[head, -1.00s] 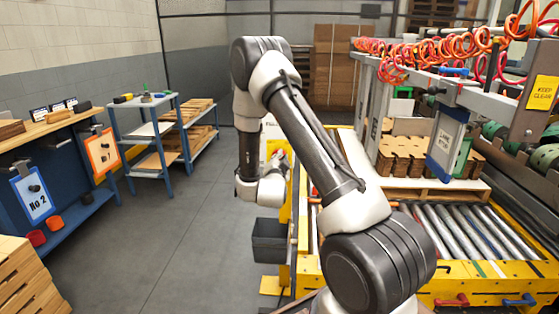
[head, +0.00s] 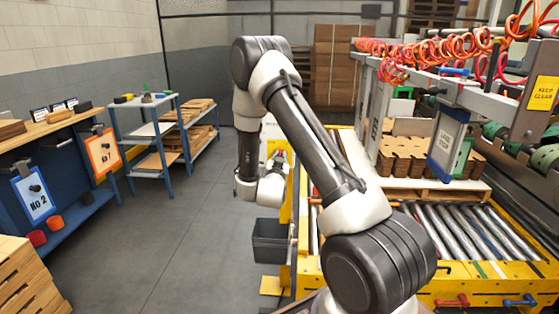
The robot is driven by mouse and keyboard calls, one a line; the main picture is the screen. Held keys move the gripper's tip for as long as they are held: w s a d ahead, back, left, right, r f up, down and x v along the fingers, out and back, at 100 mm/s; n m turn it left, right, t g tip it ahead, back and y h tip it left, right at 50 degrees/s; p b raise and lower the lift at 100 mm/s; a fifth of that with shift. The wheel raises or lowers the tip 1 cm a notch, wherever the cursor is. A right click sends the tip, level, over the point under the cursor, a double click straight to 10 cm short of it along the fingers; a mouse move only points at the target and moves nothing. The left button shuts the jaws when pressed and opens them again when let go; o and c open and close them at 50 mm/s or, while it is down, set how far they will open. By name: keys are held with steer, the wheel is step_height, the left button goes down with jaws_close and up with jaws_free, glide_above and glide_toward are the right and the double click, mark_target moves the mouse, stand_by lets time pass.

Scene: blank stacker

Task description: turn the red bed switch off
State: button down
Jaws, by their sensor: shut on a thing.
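My gripper (head: 279,159) is at the yellow upright at the left end of the roller bed (head: 436,232). It is small in view and partly covered by my own arm. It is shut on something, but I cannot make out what. No red switch shows clearly at the fingertips. A red lever (head: 451,300) sits on the yellow front rail of the bed, well apart from my gripper, with a blue lever (head: 521,300) to its right. I cannot tell whether either lever is the bed switch, or its on or off state.
A dark bin (head: 271,241) stands on the floor below my gripper. A pallet (head: 430,189) with cardboard blanks lies behind the rollers. Blue shelves (head: 143,133) and a workbench (head: 70,205) stand at the left. The grey floor between is clear.

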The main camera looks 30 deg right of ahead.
steer(key=n, duration=1.1)
steer(key=shift+w+a+f, duration=0.15)
steer(key=shift+a, duration=0.1)
steer(key=shift+n, duration=0.4)
steer(key=c, duration=1.4)
jaws_free()
steer(key=shift+c, duration=0.2)
steer(key=shift+a, duration=0.1)
steer(key=v, duration=1.2)
